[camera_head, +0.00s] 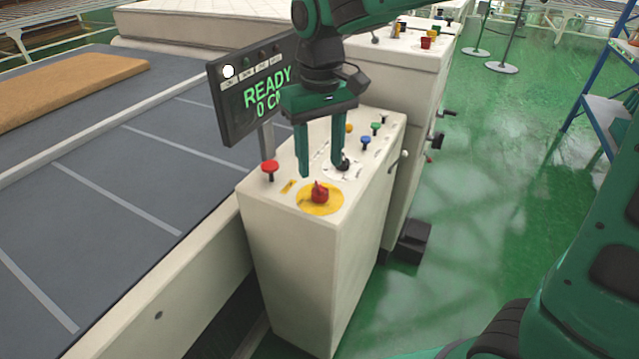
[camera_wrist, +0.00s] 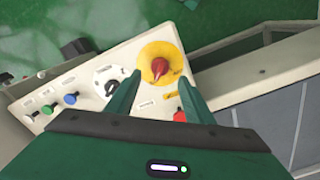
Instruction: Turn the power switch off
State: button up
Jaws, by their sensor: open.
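The power switch is likely the red rotary knob (camera_head: 320,192) on a round yellow plate (camera_head: 334,207) at the near end of the control box top. The knob also shows in the wrist view (camera_wrist: 159,67), on its yellow plate (camera_wrist: 172,54). My gripper (camera_head: 322,170) is open and empty, pointing down above the box, a little behind the red knob. In the wrist view my gripper's fingertips (camera_wrist: 160,78) straddle the line toward the knob, apart from it. A black rotary knob (camera_wrist: 110,88) on a white dial lies left of the fingers there.
Blue (camera_head: 365,141) and green (camera_head: 375,127) buttons stand farther back. A screen (camera_head: 252,88) reading READY rises at the left.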

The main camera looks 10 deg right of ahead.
aim_at(320, 186)
notch_tip(320, 186, down, 7)
jog(key=shift+f, duration=0.15)
dwell(0.4)
jog(key=c, duration=1.1)
jog(key=shift+o, duration=0.2)
